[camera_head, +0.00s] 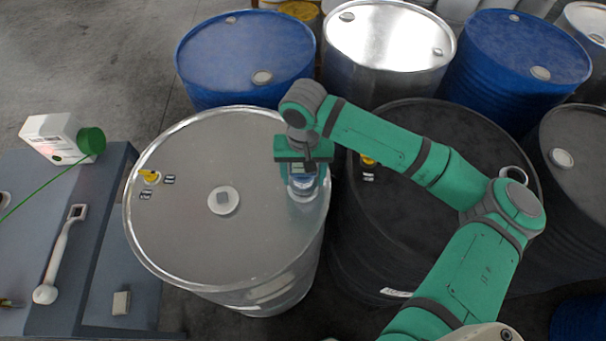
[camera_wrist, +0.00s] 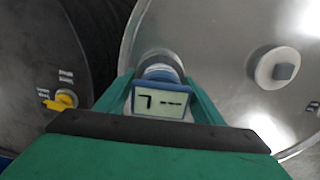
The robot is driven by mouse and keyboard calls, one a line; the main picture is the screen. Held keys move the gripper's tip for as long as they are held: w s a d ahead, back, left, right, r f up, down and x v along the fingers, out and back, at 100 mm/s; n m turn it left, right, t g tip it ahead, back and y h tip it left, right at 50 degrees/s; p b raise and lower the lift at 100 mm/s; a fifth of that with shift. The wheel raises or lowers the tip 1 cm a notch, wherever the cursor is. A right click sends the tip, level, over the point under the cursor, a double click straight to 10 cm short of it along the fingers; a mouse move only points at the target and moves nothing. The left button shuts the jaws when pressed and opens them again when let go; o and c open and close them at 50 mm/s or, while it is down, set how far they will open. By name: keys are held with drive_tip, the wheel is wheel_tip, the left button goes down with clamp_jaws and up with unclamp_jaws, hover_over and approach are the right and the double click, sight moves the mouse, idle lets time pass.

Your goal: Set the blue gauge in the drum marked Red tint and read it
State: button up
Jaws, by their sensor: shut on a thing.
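My gripper (camera_head: 303,172) is shut on the blue gauge (camera_head: 302,185), at the right side of the top of a silver drum (camera_head: 190,240), close to its rim. In the wrist view the gauge (camera_wrist: 158,103) sits between my fingers. Its pale display faces the camera with dark marks like a 7 and two dashes. A round pale fitting shows just behind the gauge, at the drum's edge. I cannot tell whether the gauge is seated in an opening or held just above it. No drum marking is legible, so I cannot tell which drum is Red tint.
The silver drum top has a white cap (camera_head: 223,200) and a yellow valve (camera_head: 149,176). A dark drum (camera_head: 420,220) stands close on the right under my arm. Blue drums (camera_head: 243,60) stand behind.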

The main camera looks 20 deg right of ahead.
drive_tip(key=shift+f, duration=0.75)
drive_tip(key=o, duration=1.4)
drive_tip(key=shift+c, duration=0.2)
wheel_tip(320, 180, up, 11)
drive_tip(key=shift+f, duration=0.1)
drive_tip(key=shift+a, duration=0.1)
